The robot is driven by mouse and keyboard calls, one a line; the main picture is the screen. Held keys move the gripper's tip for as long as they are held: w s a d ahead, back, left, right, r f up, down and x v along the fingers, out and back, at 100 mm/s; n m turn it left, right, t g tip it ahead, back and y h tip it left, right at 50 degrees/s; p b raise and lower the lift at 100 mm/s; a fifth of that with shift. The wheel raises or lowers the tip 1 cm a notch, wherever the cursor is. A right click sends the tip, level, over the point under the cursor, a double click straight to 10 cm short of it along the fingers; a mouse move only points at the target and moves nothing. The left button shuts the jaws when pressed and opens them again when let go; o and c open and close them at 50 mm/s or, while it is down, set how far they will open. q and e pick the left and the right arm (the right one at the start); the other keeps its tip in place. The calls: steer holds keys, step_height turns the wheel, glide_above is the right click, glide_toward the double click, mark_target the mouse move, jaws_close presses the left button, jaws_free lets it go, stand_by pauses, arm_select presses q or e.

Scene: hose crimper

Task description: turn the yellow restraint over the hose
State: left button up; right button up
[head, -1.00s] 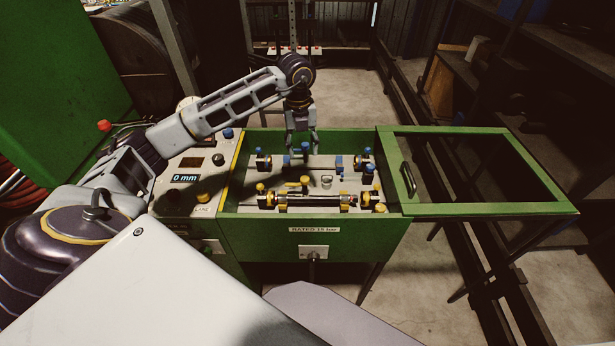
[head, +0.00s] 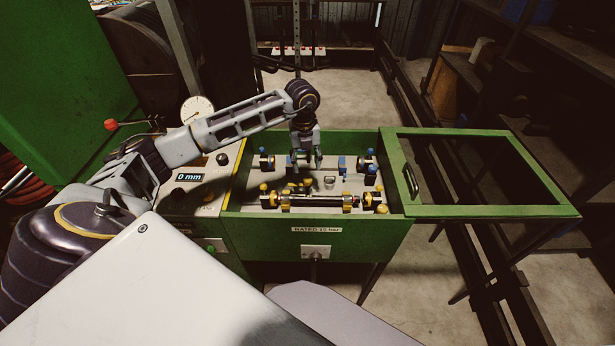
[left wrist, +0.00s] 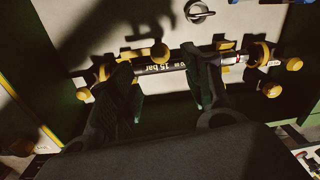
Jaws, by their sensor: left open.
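The black hose (head: 322,201) lies across the front of the open green box, between yellow end fittings. It also shows in the left wrist view (left wrist: 152,69), with white "15 bar" lettering. The yellow restraint's round knob (left wrist: 160,52) shows beside the hose on its upper side in that view. In the head view a small yellow knob (head: 307,182) shows just behind the hose. My left gripper (head: 306,166) is open and points down above the box, a little behind the hose. In the left wrist view its dark fingers (left wrist: 165,98) are spread apart. My right gripper is not in view.
Blue-knobbed fittings (head: 343,161) stand along the back row, near my left gripper. The green box's front wall (head: 285,236) rises before the hose. The open framed lid (head: 487,212) lies to the right. A control panel showing "0 mm" (head: 188,177) is at left.

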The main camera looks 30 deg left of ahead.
mark_target(308, 179)
arm_select(q)
steer(key=shift+w+d+f+p, duration=0.1)
steer(key=shift+f+p, duration=0.1)
steer(key=shift+f, duration=1.75)
steer(key=shift+d+f+p, duration=0.1)
steer(key=shift+f+p, duration=0.1)
steer(key=shift+f, duration=1.7)
jaws_close()
